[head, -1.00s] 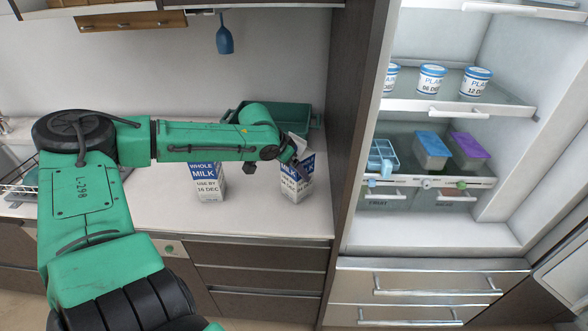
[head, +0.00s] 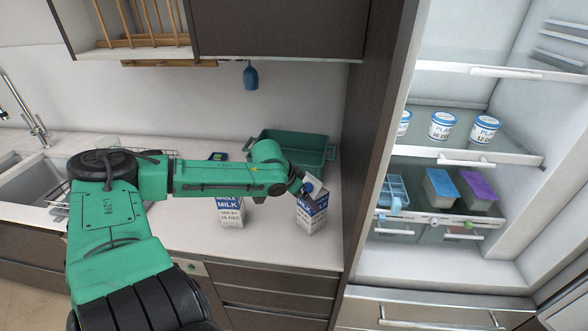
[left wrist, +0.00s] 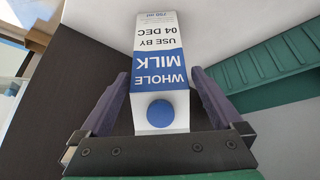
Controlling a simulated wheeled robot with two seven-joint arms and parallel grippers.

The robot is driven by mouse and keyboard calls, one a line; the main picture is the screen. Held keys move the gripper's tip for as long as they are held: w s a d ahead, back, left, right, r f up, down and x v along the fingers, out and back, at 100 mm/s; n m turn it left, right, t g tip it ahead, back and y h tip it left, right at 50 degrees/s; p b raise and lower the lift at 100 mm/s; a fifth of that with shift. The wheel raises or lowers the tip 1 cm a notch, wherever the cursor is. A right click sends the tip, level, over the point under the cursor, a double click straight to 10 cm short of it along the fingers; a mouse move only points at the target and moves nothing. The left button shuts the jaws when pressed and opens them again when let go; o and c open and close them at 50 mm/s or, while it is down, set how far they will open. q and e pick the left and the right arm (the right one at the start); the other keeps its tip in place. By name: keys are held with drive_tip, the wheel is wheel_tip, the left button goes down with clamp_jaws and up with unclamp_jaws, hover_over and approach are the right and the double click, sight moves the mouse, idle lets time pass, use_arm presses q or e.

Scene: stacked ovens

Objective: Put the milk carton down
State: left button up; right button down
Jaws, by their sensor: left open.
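A white and blue whole milk carton (head: 313,213) stands upright on the counter near its right end. The left wrist view shows it close up (left wrist: 160,62), with its blue cap nearest the camera and a "use by 04 Dec" label. My left gripper (left wrist: 160,85) is open, with one finger on each side of the carton's top and narrow gaps showing. In the head view my left gripper (head: 305,194) is at the carton's top and partly hides it. A second milk carton (head: 229,213) stands to the left, partly behind my forearm. My right gripper is not in view.
A green bin (head: 318,152) sits behind the carton. A dark cabinet panel (head: 372,130) rises just to the right, beside an open fridge with tubs (head: 443,126) and boxes (head: 440,187). A sink (head: 30,180) is at left. The counter front (head: 275,245) is clear.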

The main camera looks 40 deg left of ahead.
use_arm(q)
drive_tip(key=p+v, duration=0.4)
drive_tip(key=v, duration=0.3)
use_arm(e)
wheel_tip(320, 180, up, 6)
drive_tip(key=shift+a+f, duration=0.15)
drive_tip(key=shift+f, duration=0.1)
use_arm(q)
drive_tip(key=shift+d, duration=0.1)
